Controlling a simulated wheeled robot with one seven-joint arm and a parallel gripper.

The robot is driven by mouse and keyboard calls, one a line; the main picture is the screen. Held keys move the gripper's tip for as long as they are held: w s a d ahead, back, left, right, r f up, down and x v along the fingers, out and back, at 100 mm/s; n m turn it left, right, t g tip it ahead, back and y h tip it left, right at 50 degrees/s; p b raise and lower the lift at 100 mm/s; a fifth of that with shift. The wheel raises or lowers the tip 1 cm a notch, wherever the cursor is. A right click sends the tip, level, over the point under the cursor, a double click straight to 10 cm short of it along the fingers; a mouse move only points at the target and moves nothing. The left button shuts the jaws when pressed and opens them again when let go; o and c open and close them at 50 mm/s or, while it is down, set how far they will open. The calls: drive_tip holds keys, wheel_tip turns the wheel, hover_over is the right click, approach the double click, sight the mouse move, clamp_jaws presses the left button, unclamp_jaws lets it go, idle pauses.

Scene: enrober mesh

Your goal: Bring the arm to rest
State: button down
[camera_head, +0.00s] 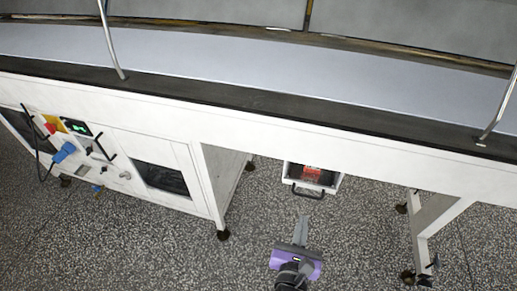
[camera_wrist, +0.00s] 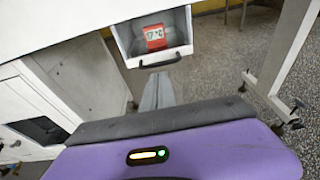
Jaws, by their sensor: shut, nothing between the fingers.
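My gripper (camera_head: 301,226) shows at the bottom centre of the head view, low over the speckled floor and in front of the machine. Its grey fingers are together with nothing between them. In the wrist view the fingers (camera_wrist: 157,92) point forward past the purple gripper body, towards an open drawer (camera_wrist: 181,60) under the machine. The drawer, also in the head view (camera_head: 334,184), has a dark handle (camera_head: 308,191) and holds a red object marked "17°C" (camera_wrist: 154,37). The fingers look apart from the drawer.
The long white machine (camera_head: 270,130) spans the view, with metal rods (camera_head: 112,45) rising from its edge. A control panel with a red knob (camera_head: 50,127) and blue plug (camera_head: 64,152) is at left. A white leg (camera_head: 432,222) stands at right. The floor around my gripper is clear.

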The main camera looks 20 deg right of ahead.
drive_tip(key=w+a+m+t+y, duration=0.1)
drive_tip(key=a+m+y, duration=0.4)
drive_tip(key=a+m, duration=0.1)
drive_tip(key=s+a+r+m+t+y+p, duration=0.1)
drive_tip(key=s+a+r+m+y, duration=0.2)
drive_tip(key=s+m+y, duration=0.35)
drive_tip(key=s+d+r+m+h+p, duration=0.1)
drive_tip(key=s+d+r+m+p, duration=0.1)
drive_tip(key=s+r+m, duration=0.5)
drive_tip(key=s+d+r+m+h+p, duration=0.1)
drive_tip(key=s+d+r+m, duration=0.3)
drive_tip(key=s+m, duration=0.5)
drive_tip(key=s+r, duration=0.2)
drive_tip(key=s, duration=0.1)
drive_tip(key=shift+d+r+p, duration=0.25)
drive_tip(key=shift+r+p, duration=0.1)
